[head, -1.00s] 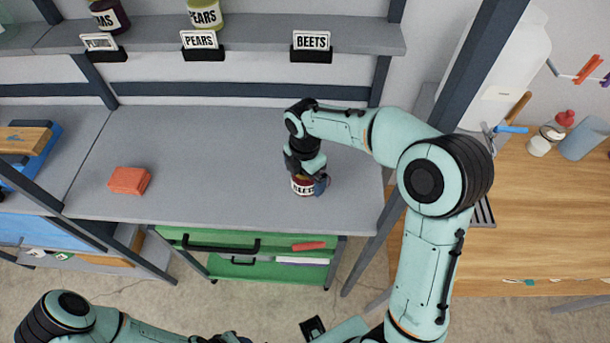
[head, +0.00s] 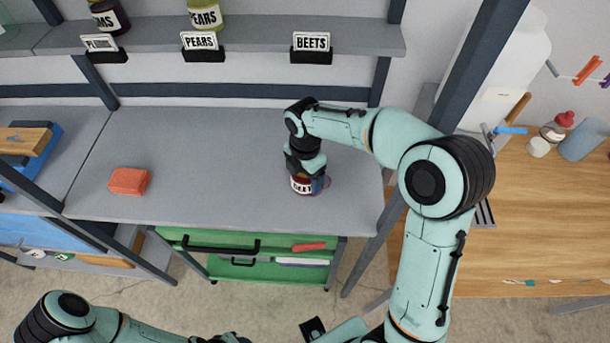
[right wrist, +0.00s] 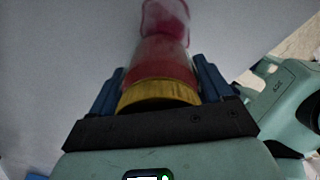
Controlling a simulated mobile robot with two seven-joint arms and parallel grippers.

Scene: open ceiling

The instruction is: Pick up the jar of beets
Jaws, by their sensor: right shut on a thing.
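The jar of beets (head: 302,186) stands out in the head view with a white label reading "BEET" and dark red contents. It is over the right part of the grey shelf. My right gripper (head: 306,174) comes down from above and is shut on the jar. In the right wrist view the jar's gold lid (right wrist: 158,92) and red body sit between the blue fingers of my right gripper (right wrist: 158,88). I cannot tell whether the jar's base touches the shelf. My left arm shows at the bottom left of the head view; its gripper is out of view.
The grey shelf (head: 220,170) is mostly clear; an orange-red block (head: 128,181) lies at its left. An upper shelf (head: 255,38) holds jars and name signs, including a BEETS sign (head: 312,42). A dark post (head: 455,90) stands at the right. A green drawer unit (head: 200,240) is below.

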